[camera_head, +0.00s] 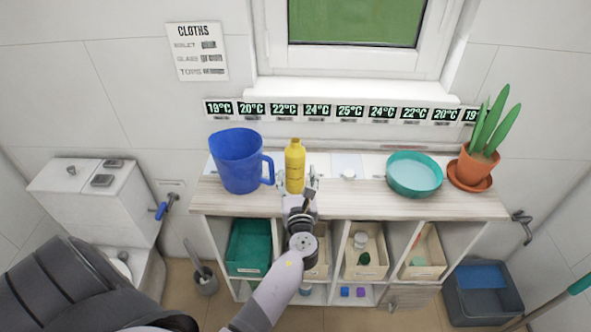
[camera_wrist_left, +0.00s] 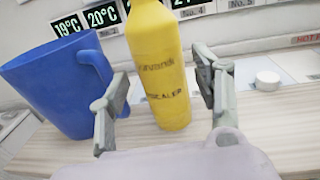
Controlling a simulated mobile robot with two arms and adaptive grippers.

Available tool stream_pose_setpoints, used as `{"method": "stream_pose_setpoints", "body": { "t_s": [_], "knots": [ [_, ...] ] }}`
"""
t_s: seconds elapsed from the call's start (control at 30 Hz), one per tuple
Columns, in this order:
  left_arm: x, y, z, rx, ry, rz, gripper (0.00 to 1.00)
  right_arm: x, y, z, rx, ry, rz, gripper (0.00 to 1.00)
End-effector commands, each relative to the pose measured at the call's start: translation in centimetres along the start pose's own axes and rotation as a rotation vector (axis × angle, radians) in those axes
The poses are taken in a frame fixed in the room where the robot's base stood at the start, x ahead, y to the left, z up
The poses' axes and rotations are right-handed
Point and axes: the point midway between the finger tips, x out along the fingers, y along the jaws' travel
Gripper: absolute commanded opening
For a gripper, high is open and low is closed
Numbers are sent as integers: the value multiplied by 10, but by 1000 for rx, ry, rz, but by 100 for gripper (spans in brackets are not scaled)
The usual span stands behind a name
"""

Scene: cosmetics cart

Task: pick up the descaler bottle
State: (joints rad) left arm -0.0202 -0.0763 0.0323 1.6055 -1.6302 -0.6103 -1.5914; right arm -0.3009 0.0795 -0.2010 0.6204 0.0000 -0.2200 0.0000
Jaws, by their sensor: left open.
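The descaler bottle (camera_head: 295,166) is yellow and stands upright on the wooden cart top, just right of the blue jug. My left gripper (camera_head: 301,188) is at the front of the bottle in the head view. In the left wrist view my left gripper (camera_wrist_left: 160,98) is open, with one finger on each side of the bottle and gaps showing between them. My right gripper is not in view.
A blue jug (camera_head: 236,163) stands close left of the bottle. A white round lid (camera_wrist_left: 268,78) lies to its right. Farther right are a teal bowl (camera_head: 414,175) and a potted plant (camera_head: 477,166). Shelves with bins (camera_head: 249,248) are below; a wall with temperature displays is behind.

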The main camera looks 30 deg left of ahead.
Motion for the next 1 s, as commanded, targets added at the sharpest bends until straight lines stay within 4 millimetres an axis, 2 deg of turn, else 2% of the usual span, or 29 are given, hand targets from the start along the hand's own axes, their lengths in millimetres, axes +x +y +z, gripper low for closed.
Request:
{"method": "stream_pose_setpoints", "body": {
  "t_s": [0.17,0.4,0.5,0.77,1.0],
  "knots": [
    [12,0,-1,-1,-1,1,59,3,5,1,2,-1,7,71],
    [47,0,-3,-1,-1,0,59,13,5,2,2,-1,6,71],
    [55,0,-3,0,0,0,59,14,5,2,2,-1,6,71],
    [57,1,-2,0,1,0,58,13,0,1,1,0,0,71],
    [56,0,-2,0,1,0,42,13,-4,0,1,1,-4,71]
  ]
}}
